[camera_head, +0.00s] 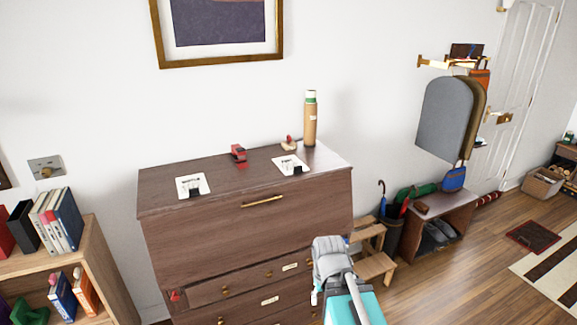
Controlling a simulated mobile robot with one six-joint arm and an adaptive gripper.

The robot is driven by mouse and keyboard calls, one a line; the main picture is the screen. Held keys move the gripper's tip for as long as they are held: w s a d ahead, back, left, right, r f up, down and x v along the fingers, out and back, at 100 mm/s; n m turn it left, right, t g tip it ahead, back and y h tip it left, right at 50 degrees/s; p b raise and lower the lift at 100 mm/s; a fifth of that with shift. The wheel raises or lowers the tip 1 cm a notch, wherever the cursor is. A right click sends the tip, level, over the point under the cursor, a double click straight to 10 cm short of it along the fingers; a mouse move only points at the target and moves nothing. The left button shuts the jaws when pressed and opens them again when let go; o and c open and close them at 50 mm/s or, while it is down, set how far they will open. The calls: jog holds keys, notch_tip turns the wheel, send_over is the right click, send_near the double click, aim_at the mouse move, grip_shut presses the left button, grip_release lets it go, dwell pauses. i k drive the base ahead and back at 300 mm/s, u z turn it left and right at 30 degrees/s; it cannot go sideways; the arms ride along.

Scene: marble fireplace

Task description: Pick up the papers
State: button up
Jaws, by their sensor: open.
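Two small white papers lie on the brown wooden chest (240,180), the left paper (193,180) near the front left and the right paper (290,161) near the right end. A small dark object sits at the front edge of each paper. It is too small to tell whether it is a clip or a print on it. Part of my grey and teal arm shows at the bottom centre, in front of the chest's right side. I cannot make out my gripper's fingers.
A bookshelf (100,255) stands at the left. A wooden step stool (375,268) and a shoe bench (448,222) stand right. Open floor lies right.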

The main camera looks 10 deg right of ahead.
aim_at(290, 165)
jog(key=u, duration=0.05)
jog(key=i, duration=0.95)
jog(key=z, duration=0.05)
